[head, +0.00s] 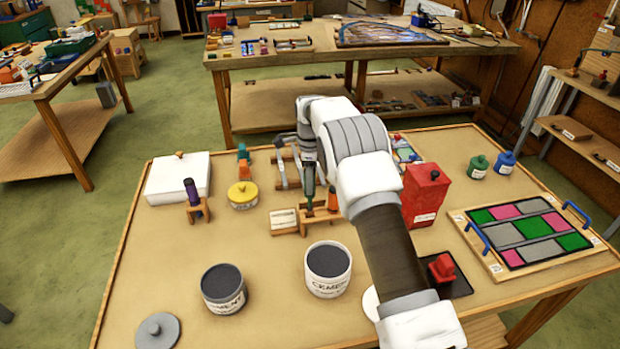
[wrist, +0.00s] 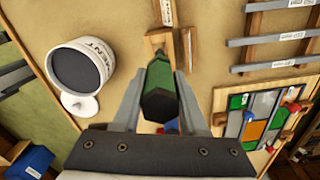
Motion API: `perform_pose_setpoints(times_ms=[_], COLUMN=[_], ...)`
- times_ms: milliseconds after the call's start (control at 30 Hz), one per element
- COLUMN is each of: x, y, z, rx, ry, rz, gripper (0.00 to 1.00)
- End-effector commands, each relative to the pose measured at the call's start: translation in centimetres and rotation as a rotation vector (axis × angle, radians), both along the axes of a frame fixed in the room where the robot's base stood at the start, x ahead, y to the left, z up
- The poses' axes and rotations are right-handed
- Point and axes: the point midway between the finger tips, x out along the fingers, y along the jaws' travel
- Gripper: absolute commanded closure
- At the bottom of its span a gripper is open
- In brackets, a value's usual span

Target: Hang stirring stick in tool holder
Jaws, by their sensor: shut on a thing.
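My gripper (head: 308,168) is shut on the green handle of the stirring stick (head: 309,190), which points down over the wooden tool holder (head: 320,216). In the wrist view the green stick (wrist: 157,78) sits between my two fingers (wrist: 158,88), with the wooden holder (wrist: 157,38) just beyond it. The stick's lower end is hidden, so I cannot tell whether it is inside a slot or only above it. An orange-handled tool (head: 333,201) stands at the holder's right part, partly hidden by my arm.
Two open cement tubs (head: 328,268) (head: 223,288) stand in front of the holder. A yellow-lidded pot (head: 242,194) and a purple-handled tool (head: 192,189) are to the left. A red canister (head: 425,194) and the leaded panel (head: 525,232) are to the right.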

Motion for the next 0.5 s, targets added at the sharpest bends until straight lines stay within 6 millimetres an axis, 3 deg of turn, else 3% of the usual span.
perform_pose_setpoints(times_ms=[500], x=[0.0], y=[0.0], z=[-5.0], rx=[0.0], ry=[0.0], rz=[0.001], gripper=[1.0])
